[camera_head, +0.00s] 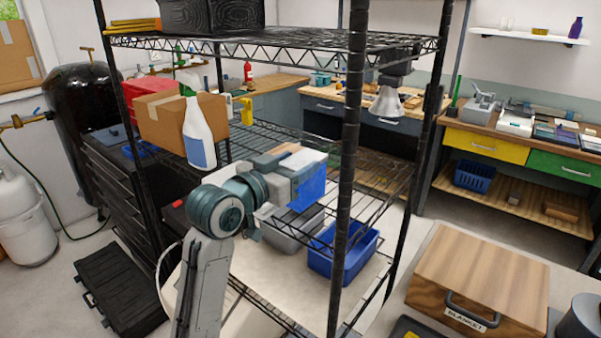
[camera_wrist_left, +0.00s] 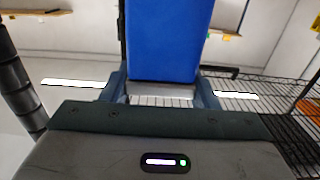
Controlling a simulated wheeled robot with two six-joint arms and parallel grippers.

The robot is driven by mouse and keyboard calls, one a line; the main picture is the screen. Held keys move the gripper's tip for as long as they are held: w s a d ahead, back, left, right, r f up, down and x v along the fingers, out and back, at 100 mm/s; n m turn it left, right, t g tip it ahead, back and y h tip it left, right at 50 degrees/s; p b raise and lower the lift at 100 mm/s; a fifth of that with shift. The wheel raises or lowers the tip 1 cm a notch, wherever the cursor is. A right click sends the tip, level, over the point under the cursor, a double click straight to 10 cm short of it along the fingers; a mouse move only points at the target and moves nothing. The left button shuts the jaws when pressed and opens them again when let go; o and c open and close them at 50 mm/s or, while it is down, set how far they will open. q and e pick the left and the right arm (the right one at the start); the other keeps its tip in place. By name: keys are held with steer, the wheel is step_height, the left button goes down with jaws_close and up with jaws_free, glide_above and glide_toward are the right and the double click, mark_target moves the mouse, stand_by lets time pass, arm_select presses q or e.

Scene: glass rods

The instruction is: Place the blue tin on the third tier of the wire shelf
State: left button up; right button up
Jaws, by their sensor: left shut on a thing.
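The black wire shelf (camera_head: 346,150) stands in front of me, with a top tier, a middle tier and a lower tier in view. My left gripper (camera_head: 297,168) is at the middle tier's height, between the shelf's posts. It is shut on the blue tin (camera_head: 313,189), which also shows upright between the fingers in the left wrist view (camera_wrist_left: 168,40). The tin is near the middle tier's wires; whether it touches them I cannot tell. The gripper partly hides the tin in the head view. My right gripper is not in view.
A cardboard box (camera_head: 168,120) and white bottle (camera_head: 198,135) stand left on the middle tier. A grey bin (camera_head: 288,232) and blue bin (camera_head: 345,258) sit below. A dark post stands close to the tin's right. The middle tier's right part looks bare.

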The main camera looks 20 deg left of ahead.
mark_target(313, 151)
arm_select(q)
steer(key=w, duration=0.3)
steer(key=shift+w+f, duration=0.1)
steer(key=shift+w, duration=0.1)
step_height(313, 151, down, 3)
steer(key=shift+r+p, duration=0.15)
steer(key=shift+p, duration=0.55)
steer(key=shift+s+f, duration=0.1)
steer(key=shift+f, duration=0.3)
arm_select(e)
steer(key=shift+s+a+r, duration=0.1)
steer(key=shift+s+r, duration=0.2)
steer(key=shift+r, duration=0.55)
arm_select(q)
steer(key=shift+f, duration=0.1)
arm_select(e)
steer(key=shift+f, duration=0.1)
arm_select(q)
steer(key=o, duration=1.2)
steer(key=shift+f, duration=0.1)
